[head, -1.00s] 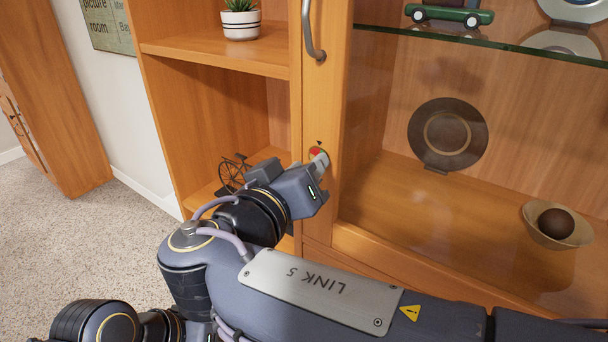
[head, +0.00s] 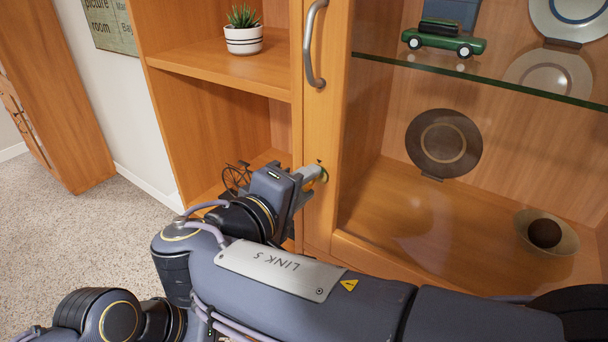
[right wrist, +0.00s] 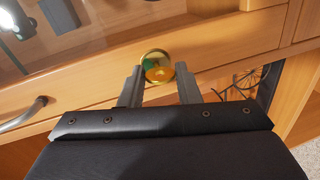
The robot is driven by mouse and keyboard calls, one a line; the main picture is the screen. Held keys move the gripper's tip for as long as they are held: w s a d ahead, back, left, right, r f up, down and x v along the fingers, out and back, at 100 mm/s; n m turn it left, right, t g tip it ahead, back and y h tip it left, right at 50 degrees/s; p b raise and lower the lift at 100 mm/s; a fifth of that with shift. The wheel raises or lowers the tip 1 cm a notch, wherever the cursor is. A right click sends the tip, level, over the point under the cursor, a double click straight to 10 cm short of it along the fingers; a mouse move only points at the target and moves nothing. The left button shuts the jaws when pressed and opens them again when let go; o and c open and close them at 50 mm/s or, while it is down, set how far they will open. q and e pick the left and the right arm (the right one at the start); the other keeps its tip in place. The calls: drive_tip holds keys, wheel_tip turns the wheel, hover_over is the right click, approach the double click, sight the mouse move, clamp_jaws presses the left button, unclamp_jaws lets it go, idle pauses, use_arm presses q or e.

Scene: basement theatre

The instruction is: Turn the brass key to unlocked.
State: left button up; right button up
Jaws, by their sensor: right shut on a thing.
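The brass key (right wrist: 158,75) sits in the round brass lock (right wrist: 154,58) on the cabinet's wooden door frame. In the right wrist view it lies between the two fingers of my right gripper (right wrist: 160,84), which is shut on it. In the head view my right gripper (head: 311,178) is at the lock, turned so that its body stands nearly upright, and its fingers hide most of the key. A little yellow-green (head: 324,176) shows at the lock's edge, below a small dark pointer mark (head: 319,161). My left gripper is not in view.
A metal door handle (head: 315,45) is above the lock. Behind the glass are a green toy car (head: 444,41), a dark plate (head: 443,144) and a bowl (head: 566,239). Open shelves at left hold a potted plant (head: 243,36) and a small bicycle model (head: 235,179), close to my gripper.

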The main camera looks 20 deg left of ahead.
drive_tip(key=shift+n+h+p, duration=0.3)
drive_tip(key=shift+n+p, duration=0.15)
drive_tip(key=shift+n, duration=0.15)
drive_tip(key=o, duration=1)
drive_tip(key=shift+c, duration=0.2)
drive_tip(key=shift+a, duration=0.1)
drive_tip(key=b+v, duration=0.1)
drive_tip(key=v, duration=0.7)
